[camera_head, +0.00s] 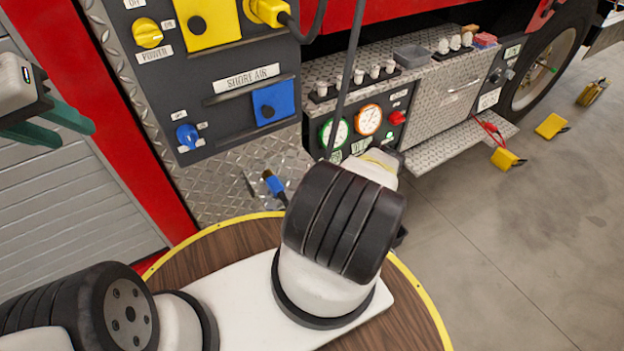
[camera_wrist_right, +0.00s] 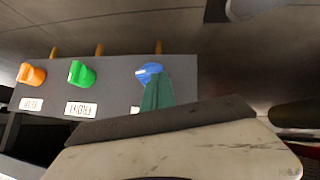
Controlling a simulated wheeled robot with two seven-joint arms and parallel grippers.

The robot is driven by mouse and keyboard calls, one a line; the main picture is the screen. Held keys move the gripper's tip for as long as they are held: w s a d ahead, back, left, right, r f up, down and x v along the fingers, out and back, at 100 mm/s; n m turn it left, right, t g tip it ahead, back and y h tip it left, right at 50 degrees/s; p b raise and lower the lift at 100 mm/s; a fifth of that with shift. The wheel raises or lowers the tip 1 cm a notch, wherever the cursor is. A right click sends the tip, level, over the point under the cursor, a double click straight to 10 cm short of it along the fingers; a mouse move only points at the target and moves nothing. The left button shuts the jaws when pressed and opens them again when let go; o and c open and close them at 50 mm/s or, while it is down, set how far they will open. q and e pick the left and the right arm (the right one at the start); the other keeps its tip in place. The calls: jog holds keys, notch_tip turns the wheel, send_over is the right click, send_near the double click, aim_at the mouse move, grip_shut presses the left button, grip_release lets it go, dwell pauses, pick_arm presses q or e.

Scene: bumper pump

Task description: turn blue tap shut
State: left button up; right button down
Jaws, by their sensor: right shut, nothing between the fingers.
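The blue tap (camera_wrist_right: 148,71) sits on a grey panel (camera_wrist_right: 120,98) in the right wrist view, to the right of a green tap (camera_wrist_right: 82,74) and an orange tap (camera_wrist_right: 32,74). My right gripper (camera_wrist_right: 157,88) is shut and empty, its teal fingertips overlapping the lower right of the blue tap. I cannot tell whether they touch it. In the head view the right gripper is hidden behind my own arm. My left gripper (camera_head: 78,133) is at the left edge of the head view, open and empty, away from the taps.
In the head view, a dark panel has a yellow knob (camera_head: 147,33), a blue knob (camera_head: 187,135) and a blue square (camera_head: 273,102). Gauges (camera_head: 368,120) and a red knob (camera_head: 396,118) sit near my right arm. Yellow items (camera_head: 551,126) lie on the floor at right, with free floor around them.

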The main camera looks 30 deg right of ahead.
jog(key=shift+a+f, duration=0.55)
dwell(0.8)
jog(key=shift+f, duration=0.1)
jog(key=shift+a+f, duration=0.25)
jog(key=shift+f, duration=0.45)
jog(key=shift+r, duration=0.1)
dwell(1.2)
jog(key=d+v, duration=0.1)
jog(key=v, duration=0.7)
jog(key=shift+a+r, duration=0.4)
jog(key=shift+r, duration=0.2)
